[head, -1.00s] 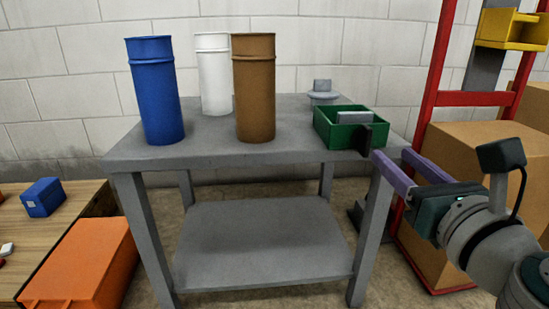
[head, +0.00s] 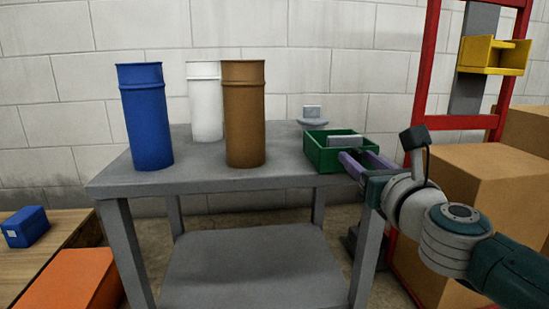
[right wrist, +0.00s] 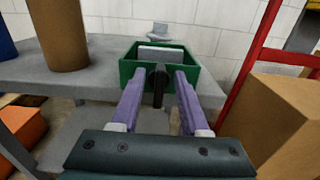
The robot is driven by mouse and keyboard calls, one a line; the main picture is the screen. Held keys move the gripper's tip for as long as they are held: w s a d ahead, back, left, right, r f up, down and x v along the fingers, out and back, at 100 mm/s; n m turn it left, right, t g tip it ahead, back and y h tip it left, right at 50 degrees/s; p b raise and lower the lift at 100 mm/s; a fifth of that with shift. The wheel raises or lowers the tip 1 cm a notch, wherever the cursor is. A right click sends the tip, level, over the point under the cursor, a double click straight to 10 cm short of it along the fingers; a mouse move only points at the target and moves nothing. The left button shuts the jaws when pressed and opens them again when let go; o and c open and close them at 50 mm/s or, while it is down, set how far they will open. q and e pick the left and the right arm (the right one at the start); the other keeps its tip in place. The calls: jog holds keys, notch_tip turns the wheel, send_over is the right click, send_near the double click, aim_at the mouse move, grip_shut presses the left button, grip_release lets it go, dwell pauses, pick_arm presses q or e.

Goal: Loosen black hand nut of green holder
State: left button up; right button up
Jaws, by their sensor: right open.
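The green holder (head: 320,152) is an open box at the right end of the grey table, with a grey block (head: 345,141) in it. It also shows in the right wrist view (right wrist: 129,69). Its black hand nut (right wrist: 158,78) is on the near side, with a dark stem below it. In the head view the nut is largely hidden behind my gripper. My right gripper (head: 361,161) is open at the holder's near right corner. In the right wrist view its purple fingers (right wrist: 159,80) lie left and right of the nut, apart from it. My left gripper is out of view.
On the grey table (head: 190,181) stand a blue cylinder (head: 147,120), a white one (head: 205,105) and a brown one (head: 244,120), left of the holder. A grey fixture (head: 313,116) is behind it. A red rack (head: 425,70) and cardboard boxes (head: 480,200) are at right.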

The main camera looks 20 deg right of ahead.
grip_shut()
dwell(0.8)
jog(key=n, duration=0.3)
jog(key=shift+a+n+p, duration=0.2)
jog(key=shift+n+p, duration=0.1)
jog(key=shift+p, duration=0.1)
jog(key=shift+w+a+f+n+p, duration=0.1)
jog(key=shift+a+f+n+p, duration=0.15)
jog(key=shift+n, duration=2.15)
jog(key=shift+a+f+n+p, duration=0.15)
jog(key=shift+n+p, duration=0.25)
jog(key=shift+n, duration=2)
jog(key=shift+w+a+f+n+p, duration=0.1)
jog(key=shift+f+n+p, duration=0.2)
jog(key=shift+n, duration=2.1)
